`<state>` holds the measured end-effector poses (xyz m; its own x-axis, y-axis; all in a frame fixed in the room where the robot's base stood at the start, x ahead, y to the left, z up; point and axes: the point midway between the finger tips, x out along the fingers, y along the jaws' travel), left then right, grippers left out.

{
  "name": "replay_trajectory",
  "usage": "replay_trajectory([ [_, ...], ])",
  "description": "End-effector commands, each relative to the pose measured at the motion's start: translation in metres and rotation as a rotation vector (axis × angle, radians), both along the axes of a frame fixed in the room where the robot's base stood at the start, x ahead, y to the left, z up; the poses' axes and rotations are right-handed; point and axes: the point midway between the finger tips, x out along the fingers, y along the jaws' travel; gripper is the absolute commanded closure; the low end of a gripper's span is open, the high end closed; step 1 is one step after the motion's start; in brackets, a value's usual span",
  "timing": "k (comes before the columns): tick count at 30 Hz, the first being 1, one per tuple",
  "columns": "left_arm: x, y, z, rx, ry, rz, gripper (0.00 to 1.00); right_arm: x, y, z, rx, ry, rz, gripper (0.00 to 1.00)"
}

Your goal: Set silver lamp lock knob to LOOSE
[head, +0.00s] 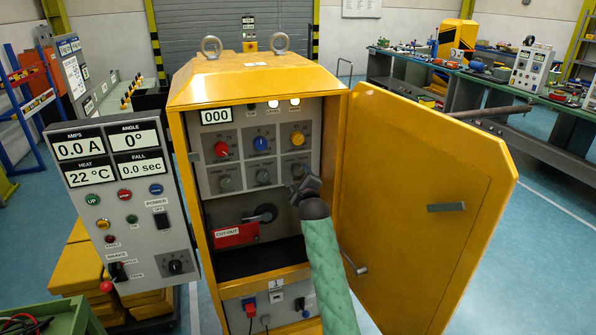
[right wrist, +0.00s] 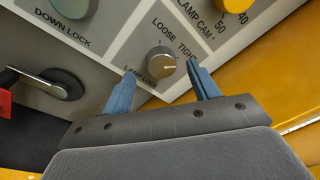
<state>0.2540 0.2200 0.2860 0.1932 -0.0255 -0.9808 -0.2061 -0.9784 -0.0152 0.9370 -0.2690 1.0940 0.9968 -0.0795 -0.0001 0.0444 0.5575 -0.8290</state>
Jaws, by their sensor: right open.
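The silver lamp lock knob (right wrist: 161,62) is a round grey knob on the grey panel, with LOOSE and TIGHT printed above it and LAMP LOCK below. Its pale pointer mark faces right in the right wrist view, nearer the TIGHT side. In the head view the knob (head: 298,169) is in the lower row, below the yellow knob, just above my right gripper (head: 307,186). In the wrist view my right gripper (right wrist: 161,70) is open, with its blue fingers on either side of the knob's lower part. Contact cannot be told. My left gripper is out of view.
The yellow lamp cam knob (right wrist: 234,4) is close above right, and the down lock knob (right wrist: 73,4) is to the left. The open yellow door (head: 415,200) bounds the right side.

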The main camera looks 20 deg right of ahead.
Motion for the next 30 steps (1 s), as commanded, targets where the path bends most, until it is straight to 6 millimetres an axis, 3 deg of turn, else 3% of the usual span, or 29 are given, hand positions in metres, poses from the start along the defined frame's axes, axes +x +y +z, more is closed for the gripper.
replay_trajectory([
  [9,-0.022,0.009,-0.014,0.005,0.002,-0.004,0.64,0.030,-0.002,0.001,-0.001,0.001,0.000,0.40],
  [19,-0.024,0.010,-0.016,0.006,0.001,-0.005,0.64,0.033,-0.003,-0.001,-0.002,0.001,-0.001,0.40],
  [20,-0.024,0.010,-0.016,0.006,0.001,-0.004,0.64,0.033,-0.003,-0.001,-0.002,0.001,-0.001,0.42],
  [26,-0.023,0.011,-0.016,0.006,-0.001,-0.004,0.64,0.033,-0.003,-0.001,-0.002,0.001,-0.001,0.81],
  [30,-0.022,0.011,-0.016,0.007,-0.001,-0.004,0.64,0.033,-0.003,-0.001,-0.003,0.001,-0.001,0.84],
])
